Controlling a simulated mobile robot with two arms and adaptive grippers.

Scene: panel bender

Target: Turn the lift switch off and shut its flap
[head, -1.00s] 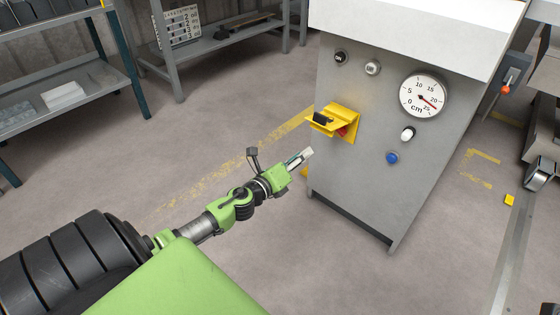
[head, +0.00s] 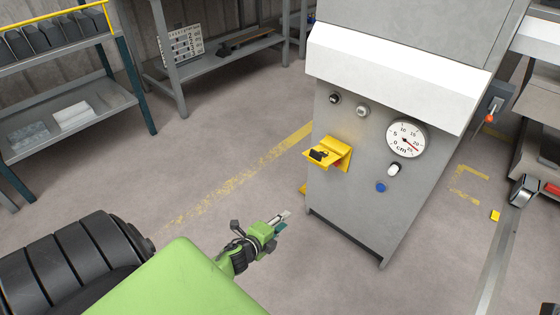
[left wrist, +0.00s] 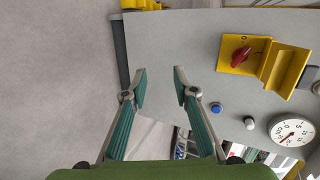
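The lift switch is a red rotary knob (left wrist: 241,56) on a yellow plate, on the grey cabinet front. A "0" mark shows beside it in the left wrist view, where the knob looks turned at a slant; I cannot tell its setting for sure. Its yellow flap (head: 328,152) stands open, sticking out from the cabinet; it also shows in the left wrist view (left wrist: 287,72). In the head view the flap mostly hides the knob. My left gripper (head: 286,217) is open and empty, below and left of the flap, apart from it. My right gripper is not in view.
The grey cabinet (head: 345,215) also carries a dial gauge (head: 406,139), a blue button (head: 381,187), a white knob (head: 394,169) and two upper buttons. Shelves (head: 70,105) stand at the left. The floor between them and the cabinet is clear.

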